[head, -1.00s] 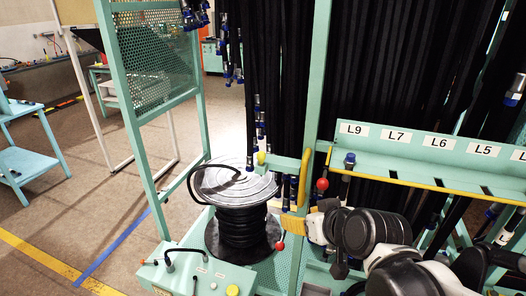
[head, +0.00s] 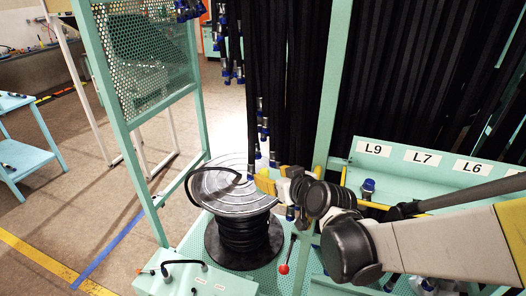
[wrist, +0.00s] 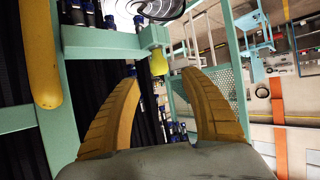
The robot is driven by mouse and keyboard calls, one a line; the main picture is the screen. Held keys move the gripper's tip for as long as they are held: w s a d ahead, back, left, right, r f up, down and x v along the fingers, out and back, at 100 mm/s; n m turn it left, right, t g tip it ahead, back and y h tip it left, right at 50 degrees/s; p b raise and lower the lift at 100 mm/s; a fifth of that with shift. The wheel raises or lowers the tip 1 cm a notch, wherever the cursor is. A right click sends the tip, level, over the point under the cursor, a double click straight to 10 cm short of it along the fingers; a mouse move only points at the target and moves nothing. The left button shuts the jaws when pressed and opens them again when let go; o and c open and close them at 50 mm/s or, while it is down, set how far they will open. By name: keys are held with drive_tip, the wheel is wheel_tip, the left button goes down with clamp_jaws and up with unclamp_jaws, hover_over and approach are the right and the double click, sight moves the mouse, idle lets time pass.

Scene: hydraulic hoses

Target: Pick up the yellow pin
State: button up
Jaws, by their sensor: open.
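The yellow pin (wrist: 158,62) shows in the wrist view as a small yellow knob at the end of a pale green bar (wrist: 105,45). My gripper (wrist: 160,76) is open, with its two curved yellow fingers spread on either side of the pin's line. The pin appears near the fingertips, between them in the picture; I see no contact, and depth is hard to judge. In the head view my gripper (head: 268,182) is beside the hose spool's right edge, and I cannot make out the pin apart from the yellow fingers.
A hose spool (head: 237,235) with a metal top stands left of my gripper. Black hoses (head: 290,80) hang behind it. A green frame post (head: 334,80) and a labelled shelf (head: 430,165) stand to the right. A red knob (head: 284,268) is below.

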sight(266, 174)
drive_tip(key=x, duration=0.3)
drive_tip(key=b+x, duration=0.1)
drive_tip(key=x, duration=0.2)
drive_tip(key=shift+f+b, duration=0.3)
drive_tip(key=shift+f, duration=0.05)
clamp_jaws()
